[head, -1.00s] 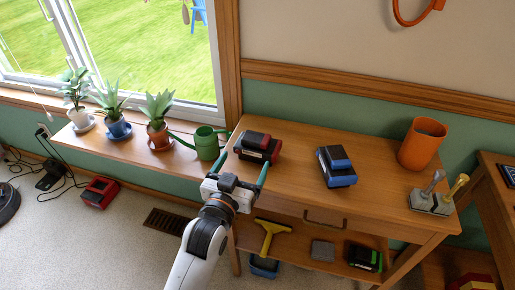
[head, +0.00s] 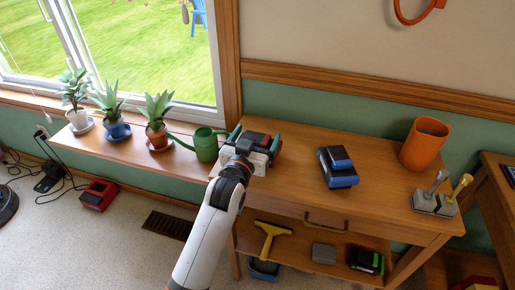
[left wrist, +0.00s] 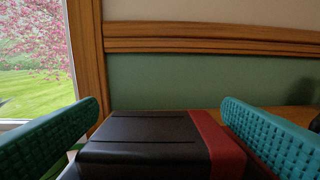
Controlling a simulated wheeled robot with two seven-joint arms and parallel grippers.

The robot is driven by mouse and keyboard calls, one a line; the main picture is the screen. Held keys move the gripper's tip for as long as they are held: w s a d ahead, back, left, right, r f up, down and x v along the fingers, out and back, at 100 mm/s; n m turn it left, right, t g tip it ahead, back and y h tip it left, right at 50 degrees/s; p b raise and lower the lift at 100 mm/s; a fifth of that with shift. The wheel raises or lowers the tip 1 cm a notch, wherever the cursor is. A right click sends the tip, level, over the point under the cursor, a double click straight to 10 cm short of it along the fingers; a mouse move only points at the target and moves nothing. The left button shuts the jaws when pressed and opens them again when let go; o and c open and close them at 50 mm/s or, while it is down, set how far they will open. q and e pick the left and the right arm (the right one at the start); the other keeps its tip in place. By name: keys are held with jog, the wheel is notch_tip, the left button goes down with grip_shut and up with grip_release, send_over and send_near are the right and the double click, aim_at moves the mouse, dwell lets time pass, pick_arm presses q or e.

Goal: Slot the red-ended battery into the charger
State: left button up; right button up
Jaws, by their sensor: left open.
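The red-ended battery (head: 262,139), black with a red end, lies on the wooden table's top at its left side. In the left wrist view the battery (left wrist: 155,140) sits between the two teal fingers, its red end toward the right finger. My left gripper (head: 256,143) is open with its fingers on either side of the battery; gaps show at both sides, though the lower contact is hidden. A red and black device (head: 98,195) on the floor below the window looks like the charger; its slot is too small to make out. My right gripper is not in view.
A blue-ended battery (head: 337,167) lies mid-table, with an orange cup (head: 424,144) farther right. A green watering can (head: 205,145) and potted plants stand on the sill at left. A green-ended battery (head: 366,260) is on the lower shelf. Carpet around the red device is mostly clear.

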pick_arm(q)
jog(key=c, duration=1.3)
jog(key=shift+r, duration=0.1)
jog(key=shift+c, duration=0.4)
